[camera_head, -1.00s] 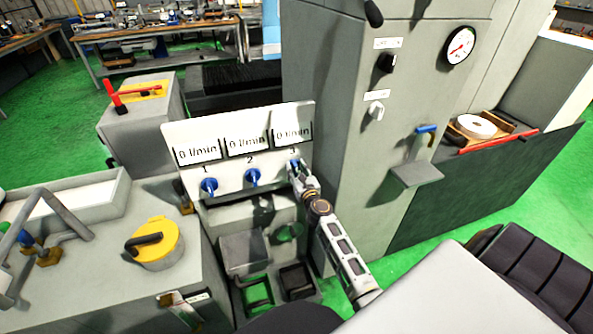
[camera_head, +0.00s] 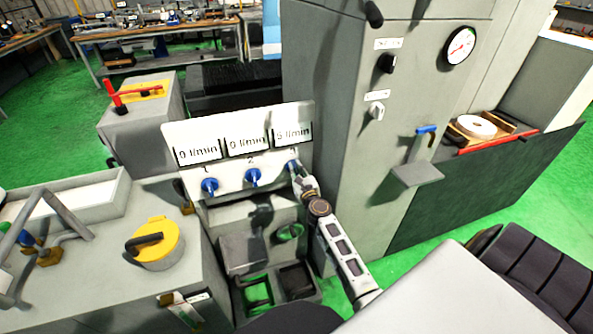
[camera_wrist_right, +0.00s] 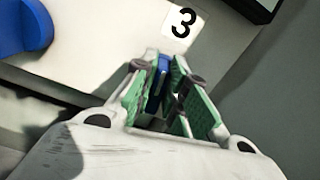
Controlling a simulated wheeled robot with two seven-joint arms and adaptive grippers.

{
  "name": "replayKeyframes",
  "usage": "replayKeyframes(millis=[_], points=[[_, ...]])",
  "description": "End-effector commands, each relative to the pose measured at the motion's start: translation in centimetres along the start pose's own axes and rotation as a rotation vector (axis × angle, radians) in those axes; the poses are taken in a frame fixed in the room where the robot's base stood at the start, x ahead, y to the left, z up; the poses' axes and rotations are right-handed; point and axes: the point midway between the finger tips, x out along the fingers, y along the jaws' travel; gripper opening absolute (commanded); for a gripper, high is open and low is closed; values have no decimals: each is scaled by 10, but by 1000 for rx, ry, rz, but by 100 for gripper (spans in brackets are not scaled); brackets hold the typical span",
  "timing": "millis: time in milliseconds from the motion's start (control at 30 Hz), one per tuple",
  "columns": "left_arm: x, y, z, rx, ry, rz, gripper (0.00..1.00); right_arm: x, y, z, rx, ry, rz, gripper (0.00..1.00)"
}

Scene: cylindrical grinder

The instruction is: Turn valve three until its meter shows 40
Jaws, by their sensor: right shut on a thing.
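The white panel (camera_head: 222,184) carries three blue valves in a row with a meter above each. Valve three (camera_head: 292,166) is at the right end, and its meter (camera_head: 292,133) reads 5 l/min. My right gripper (camera_head: 299,174) is at valve three and covers part of it. In the right wrist view, the green-padded fingers of my right gripper (camera_wrist_right: 166,95) are shut on the blue handle of valve three (camera_wrist_right: 158,84), just below the "3" label. Valve one (camera_head: 209,186) and valve two (camera_head: 252,177) stand to the left, both meters at 0 l/min. My left gripper is not in view.
A tall grey cabinet (camera_head: 335,110) with a round gauge (camera_head: 460,46) stands close on the right of the panel. A grey block with a yellow round cap (camera_head: 160,243) is at the lower left. Valve two's blue handle (camera_wrist_right: 24,25) is near the right gripper.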

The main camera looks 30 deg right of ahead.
Motion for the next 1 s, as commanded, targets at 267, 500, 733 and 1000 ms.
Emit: replayKeyframes(millis=[267, 500, 733, 1000], points=[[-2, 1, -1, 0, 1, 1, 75, 0, 3, 0, -230, 0, 1, 0], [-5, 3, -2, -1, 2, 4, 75, 0, 7, -1, -457, 1, 1, 0], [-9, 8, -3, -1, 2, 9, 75, 0, 10, -3, -675, 1, 1, 0], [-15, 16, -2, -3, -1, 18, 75, 0, 12, -6, -933, 1, 2, 0]])
